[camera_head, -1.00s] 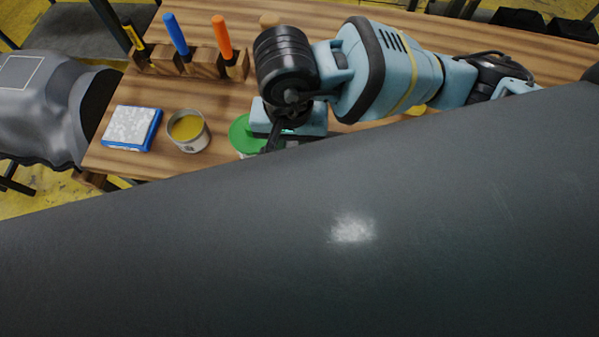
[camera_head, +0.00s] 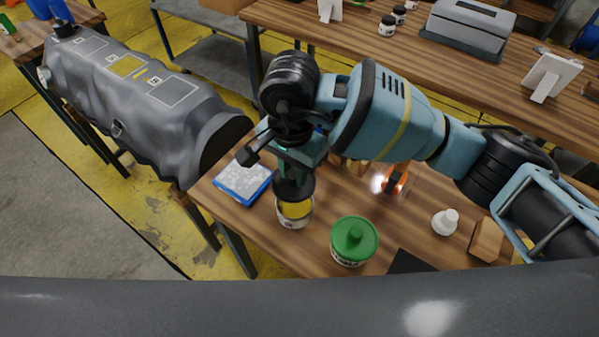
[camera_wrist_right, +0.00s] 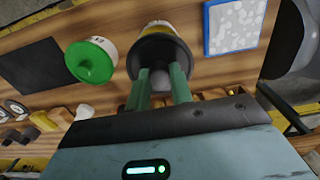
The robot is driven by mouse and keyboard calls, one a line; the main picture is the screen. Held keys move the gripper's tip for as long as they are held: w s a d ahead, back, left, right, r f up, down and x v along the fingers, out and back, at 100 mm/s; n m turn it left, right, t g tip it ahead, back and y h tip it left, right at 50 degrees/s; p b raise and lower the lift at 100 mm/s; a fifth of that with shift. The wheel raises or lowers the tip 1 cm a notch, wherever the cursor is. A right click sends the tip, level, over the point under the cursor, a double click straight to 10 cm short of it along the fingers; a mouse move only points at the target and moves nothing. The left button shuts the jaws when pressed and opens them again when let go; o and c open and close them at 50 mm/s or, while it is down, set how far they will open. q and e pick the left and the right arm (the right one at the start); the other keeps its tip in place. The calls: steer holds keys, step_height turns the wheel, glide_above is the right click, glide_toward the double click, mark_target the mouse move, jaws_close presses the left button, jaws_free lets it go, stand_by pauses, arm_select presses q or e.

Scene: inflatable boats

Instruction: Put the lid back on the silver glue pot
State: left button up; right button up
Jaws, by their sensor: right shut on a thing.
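The silver glue pot (camera_head: 294,217) stands open on the wooden bench, with yellow glue showing at the front of its mouth. My right gripper (camera_head: 291,176) is over the pot, its fingers shut on the knob of a dark round lid (camera_head: 296,190). The lid hangs over the back part of the mouth; I cannot tell whether it touches the rim. In the right wrist view the green fingers (camera_wrist_right: 161,88) pinch the pale knob, and the dark lid (camera_wrist_right: 150,52) overlaps the pot (camera_wrist_right: 160,25). My left gripper is not in view.
A pot with a green lid (camera_head: 354,238) stands just right of the silver pot. A blue-edged pad (camera_head: 244,181) lies to its left. An orange-handled thing (camera_head: 396,179), a white small bottle (camera_head: 445,222) and a wooden block (camera_head: 486,239) are farther right.

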mark_target(294, 184)
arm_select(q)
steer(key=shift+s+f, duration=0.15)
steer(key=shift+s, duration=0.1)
arm_select(e)
steer(key=shift+s+f, duration=0.1)
steer(key=shift+f, duration=0.05)
steer(key=shift+f+b, duration=0.8)
steer(key=shift+f, duration=1.05)
steer(key=shift+f+b, duration=0.4)
steer(key=shift+f, duration=0.8)
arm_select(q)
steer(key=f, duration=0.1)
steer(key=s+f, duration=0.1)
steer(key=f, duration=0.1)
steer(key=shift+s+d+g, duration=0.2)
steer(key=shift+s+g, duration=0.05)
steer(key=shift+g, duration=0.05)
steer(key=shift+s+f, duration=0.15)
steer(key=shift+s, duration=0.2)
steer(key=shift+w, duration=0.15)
arm_select(e)
steer(key=shift+f, duration=0.15)
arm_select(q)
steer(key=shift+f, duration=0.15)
